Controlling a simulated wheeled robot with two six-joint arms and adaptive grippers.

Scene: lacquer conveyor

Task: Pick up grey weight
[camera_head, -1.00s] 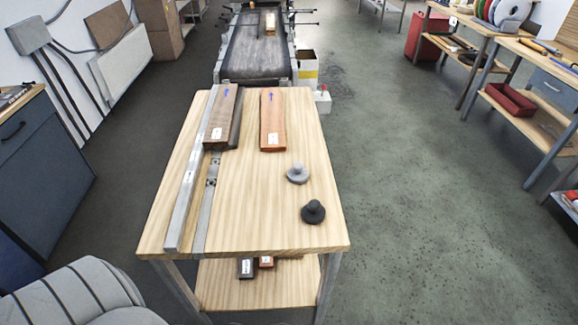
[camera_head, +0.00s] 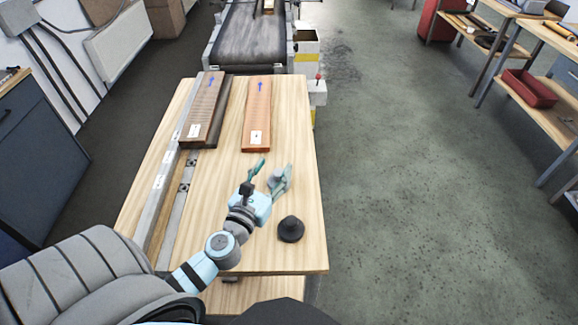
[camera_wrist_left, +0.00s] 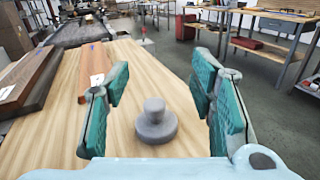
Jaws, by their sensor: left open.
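The grey weight (camera_wrist_left: 155,122) is a round disc with a knob on top, upright on the wooden table. In the left wrist view it sits between and just beyond my open fingers, not touching them. In the head view the grey weight (camera_head: 275,176) is partly hidden by my left gripper (camera_head: 270,176). The left gripper (camera_wrist_left: 158,100) has teal finger pads, spread wide and empty. My right gripper is not in view.
A black weight (camera_head: 291,230) stands nearer on the table (camera_head: 220,225). A dark brown board (camera_head: 205,112) and a reddish board (camera_head: 257,115) lie at the back beside a metal rail (camera_head: 160,190). A conveyor (camera_head: 250,40) stands behind the table.

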